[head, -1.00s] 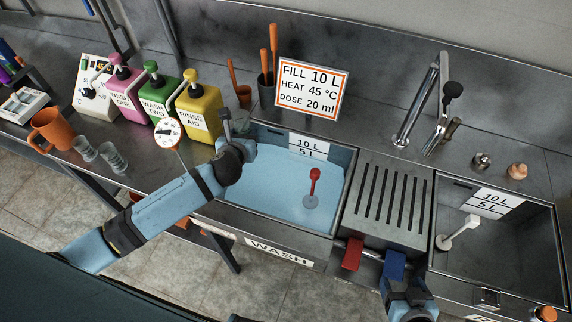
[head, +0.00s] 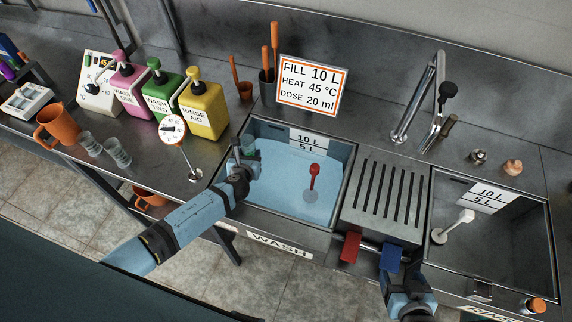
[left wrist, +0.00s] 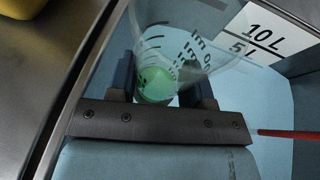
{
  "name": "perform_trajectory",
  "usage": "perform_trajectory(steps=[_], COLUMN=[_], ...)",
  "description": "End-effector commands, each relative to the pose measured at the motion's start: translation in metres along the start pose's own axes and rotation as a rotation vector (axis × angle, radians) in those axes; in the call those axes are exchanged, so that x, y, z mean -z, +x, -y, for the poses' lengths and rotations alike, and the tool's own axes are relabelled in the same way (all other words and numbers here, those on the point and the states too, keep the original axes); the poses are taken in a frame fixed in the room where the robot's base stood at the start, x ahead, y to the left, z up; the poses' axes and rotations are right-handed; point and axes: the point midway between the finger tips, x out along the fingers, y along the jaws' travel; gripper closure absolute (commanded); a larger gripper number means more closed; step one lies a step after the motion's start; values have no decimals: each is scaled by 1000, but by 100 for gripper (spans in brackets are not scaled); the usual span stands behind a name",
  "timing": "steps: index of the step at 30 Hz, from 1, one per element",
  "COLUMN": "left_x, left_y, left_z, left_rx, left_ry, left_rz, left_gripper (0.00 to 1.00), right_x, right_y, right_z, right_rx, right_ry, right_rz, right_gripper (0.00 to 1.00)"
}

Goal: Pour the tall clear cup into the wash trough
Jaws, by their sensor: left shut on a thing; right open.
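My left gripper (head: 244,160) is shut on the tall clear cup (head: 251,148) at the left side of the wash trough (head: 345,185). In the left wrist view the clear cup (left wrist: 185,45) stands between the fingers (left wrist: 162,82). It has dark measuring marks and green liquid low inside; its exact tilt is hard to tell. The trough holds pale blue water (head: 285,190) and a red-topped plug (head: 314,175). My right gripper (head: 393,278) is open at the front, close to a blue tab (head: 391,257); its fingertips are partly hidden.
A dial gauge on a stand (head: 173,130) is left of the trough. Pink, green and yellow (head: 203,108) pump bottles stand behind it. Two clear cups (head: 117,151) and an orange mug (head: 57,125) are at left. A slotted drainer (head: 384,195) separates the rinse trough (head: 530,235).

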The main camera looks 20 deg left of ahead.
Motion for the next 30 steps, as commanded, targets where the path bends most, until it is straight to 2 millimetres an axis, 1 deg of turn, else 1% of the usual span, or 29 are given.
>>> perform_trajectory(steps=[8,30], left_x=[-2,-15], left_y=[-1,-10], left_z=[4,17], left_rx=[-37,-177], left_ry=[90,426], left_rz=[22,105], left_gripper=[77,77], right_x=[-3,-15], right_y=[2,11], right_z=[0,3], right_rx=[0,8], right_ry=[1,2], right_rz=[-1,0], right_gripper=[25,25])
